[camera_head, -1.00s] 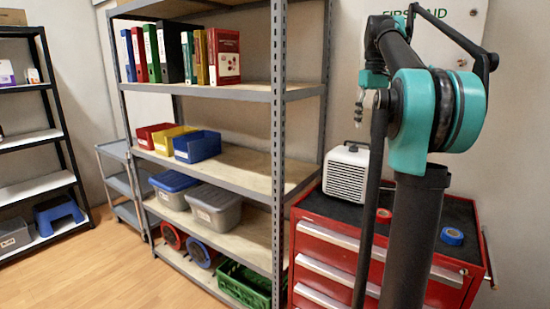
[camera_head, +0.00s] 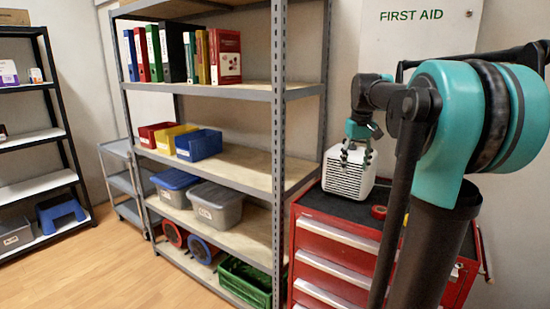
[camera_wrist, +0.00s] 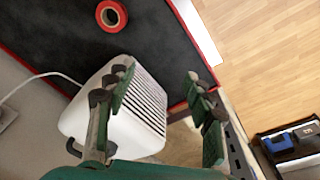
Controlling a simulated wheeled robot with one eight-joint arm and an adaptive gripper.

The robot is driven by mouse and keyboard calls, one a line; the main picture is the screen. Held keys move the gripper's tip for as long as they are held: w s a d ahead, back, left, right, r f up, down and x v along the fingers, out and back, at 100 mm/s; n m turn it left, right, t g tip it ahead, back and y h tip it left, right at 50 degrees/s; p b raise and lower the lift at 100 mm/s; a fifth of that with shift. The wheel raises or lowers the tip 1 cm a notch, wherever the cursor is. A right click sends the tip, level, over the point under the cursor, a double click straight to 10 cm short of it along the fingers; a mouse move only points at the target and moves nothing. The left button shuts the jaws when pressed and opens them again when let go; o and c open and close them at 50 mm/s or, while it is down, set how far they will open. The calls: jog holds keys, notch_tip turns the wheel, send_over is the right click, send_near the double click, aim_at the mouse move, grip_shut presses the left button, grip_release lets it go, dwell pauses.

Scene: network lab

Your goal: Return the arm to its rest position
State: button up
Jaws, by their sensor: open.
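My gripper (camera_head: 356,152) points down in front of the white heater-like box (camera_head: 345,178) in the head view. The white box (camera_wrist: 132,120) with dark slats shows behind the left finger. I cannot tell whether the finger touches it. My teal and black arm is folded at the right of the head view and hides part of the red tool cabinet (camera_head: 335,245).
A red tape roll (camera_head: 379,212) lies on the cabinet's dark top; it also shows in the wrist view (camera_wrist: 111,15). A grey shelf unit (camera_head: 279,140) with binders, bins and tubs stands left of the gripper. A first aid panel (camera_head: 425,40) is on the wall. The wooden floor (camera_head: 115,265) at left is clear.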

jog(key=s+a+f+t, duration=0.1)
jog(key=s+a+f, duration=0.2)
jog(key=s+f, duration=0.9)
jog(key=s+a+f+m+t, duration=0.1)
jog(key=s+a+f, duration=0.3)
jog(key=s+f, duration=0.8)
notch_tip(320, 180, down, 6)
jog(key=shift+r+t, duration=0.2)
jog(key=shift+t, duration=0.2)
